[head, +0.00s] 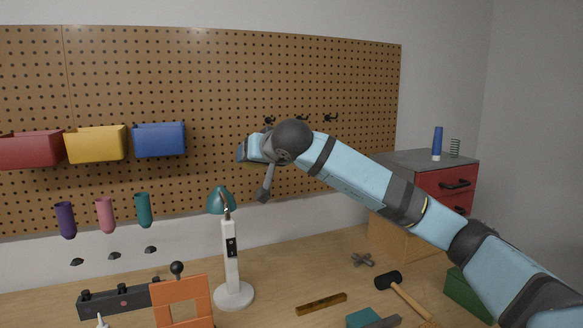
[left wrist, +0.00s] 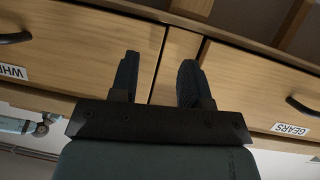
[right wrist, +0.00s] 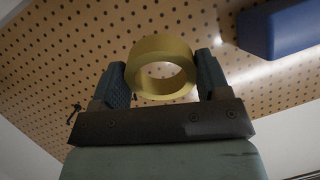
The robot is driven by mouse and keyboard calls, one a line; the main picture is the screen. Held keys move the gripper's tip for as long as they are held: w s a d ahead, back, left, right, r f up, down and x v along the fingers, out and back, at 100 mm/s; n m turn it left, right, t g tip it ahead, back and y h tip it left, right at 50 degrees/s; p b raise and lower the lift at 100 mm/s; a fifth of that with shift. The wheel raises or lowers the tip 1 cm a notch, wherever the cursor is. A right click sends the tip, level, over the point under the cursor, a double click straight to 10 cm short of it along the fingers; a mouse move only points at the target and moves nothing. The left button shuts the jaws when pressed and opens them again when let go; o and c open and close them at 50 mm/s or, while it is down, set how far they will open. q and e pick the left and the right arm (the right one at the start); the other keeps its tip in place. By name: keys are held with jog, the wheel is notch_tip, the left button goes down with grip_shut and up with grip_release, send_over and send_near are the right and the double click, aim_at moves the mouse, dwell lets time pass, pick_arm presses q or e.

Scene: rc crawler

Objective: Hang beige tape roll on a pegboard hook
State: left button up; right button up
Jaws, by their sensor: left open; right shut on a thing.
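The beige tape roll (right wrist: 163,48) shows in the right wrist view as a yellowish ring. My right gripper (right wrist: 162,70) is shut on it, one finger on each side, in front of the pegboard (right wrist: 60,50). In the head view the roll and right fingers are hidden behind my wrist. Dark pegboard hooks show beside and behind that wrist, one at left (head: 269,120) and one at right (head: 331,118). A hook (right wrist: 73,112) also shows left of the gripper in the right wrist view, apart from the roll. My left gripper (left wrist: 160,64) is open and empty, facing wooden drawers.
Red (head: 30,150), yellow (head: 96,145) and blue (head: 160,140) bins hang on the pegboard left of my right wrist. A lamp (head: 231,255) stands below. A mallet (head: 390,280) and an orange frame (head: 182,300) are on the bench. A red drawer cabinet (head: 435,180) stands right.

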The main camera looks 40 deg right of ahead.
pick_arm(q)
jog(key=f+b, duration=0.1)
jog(key=b, duration=0.1)
jog(key=f+b, duration=0.3)
jog(key=b, duration=0.1)
jog(key=shift+w+d+f, duration=0.2)
jog(key=shift+d, duration=0.2)
pick_arm(e)
jog(key=s+d+r+m+t+h, duration=0.1)
jog(key=d+r+m+t+h, duration=0.1)
jog(key=d+r, duration=0.4)
jog(key=d+t+h, duration=0.1)
jog(key=d, duration=0.1)
jog(key=shift+s+d+t, duration=0.25)
jog(key=shift+d+t, duration=0.15)
pick_arm(q)
jog(key=shift+f, duration=0.1)
